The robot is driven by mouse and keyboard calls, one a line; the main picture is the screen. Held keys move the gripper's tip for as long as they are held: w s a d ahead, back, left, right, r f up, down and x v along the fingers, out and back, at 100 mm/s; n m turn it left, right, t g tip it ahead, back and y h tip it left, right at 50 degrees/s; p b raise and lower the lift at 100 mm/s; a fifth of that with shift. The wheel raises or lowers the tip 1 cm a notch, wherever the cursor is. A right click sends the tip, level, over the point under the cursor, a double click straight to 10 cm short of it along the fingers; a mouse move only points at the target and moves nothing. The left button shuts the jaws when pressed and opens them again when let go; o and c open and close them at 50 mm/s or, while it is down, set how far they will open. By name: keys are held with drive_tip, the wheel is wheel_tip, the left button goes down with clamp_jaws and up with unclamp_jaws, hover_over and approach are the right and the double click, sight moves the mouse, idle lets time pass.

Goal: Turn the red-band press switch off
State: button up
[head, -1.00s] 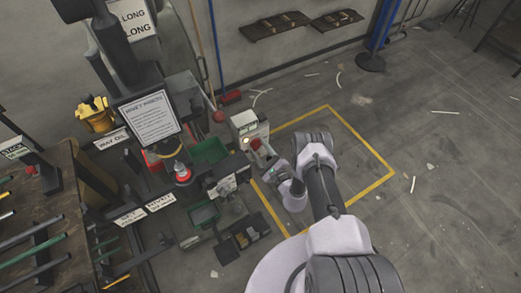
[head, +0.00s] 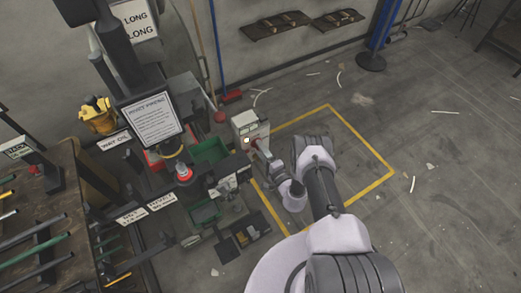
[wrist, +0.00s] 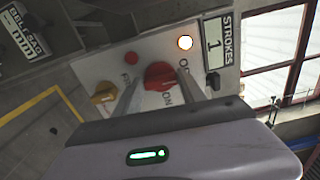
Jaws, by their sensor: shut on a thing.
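The switch is a red rotary knob (wrist: 160,75) on a pale control panel (wrist: 115,68), seen in the wrist view with partly hidden ON/OFF lettering around it. My gripper (wrist: 159,84) has one finger on each side of this knob and is shut on it. The fingers cover part of the lettering, so I cannot read the knob's setting surely. A round lamp (wrist: 185,42) glows above right of the knob. In the head view the pale switch box (head: 246,122) stands at the yellow floor line, with my gripper (head: 259,147) against its front.
A yellow knob (wrist: 103,92) and a small red round part (wrist: 131,58) sit left of the switch. A STROKES counter plate (wrist: 215,42) is at right. Bins, signs and a bench (head: 40,225) crowd the left. The yellow-outlined floor at right is mostly clear.

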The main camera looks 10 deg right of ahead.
drive_tip(key=shift+n, duration=0.4)
drive_tip(key=o, duration=1.4)
drive_tip(key=shift+c, duration=0.2)
drive_tip(key=shift+s+d, duration=0.1)
drive_tip(key=p+v, duration=0.4)
drive_tip(key=v, duration=1.3)
drive_tip(key=shift+p, duration=0.4)
drive_tip(key=shift+s, duration=0.1)
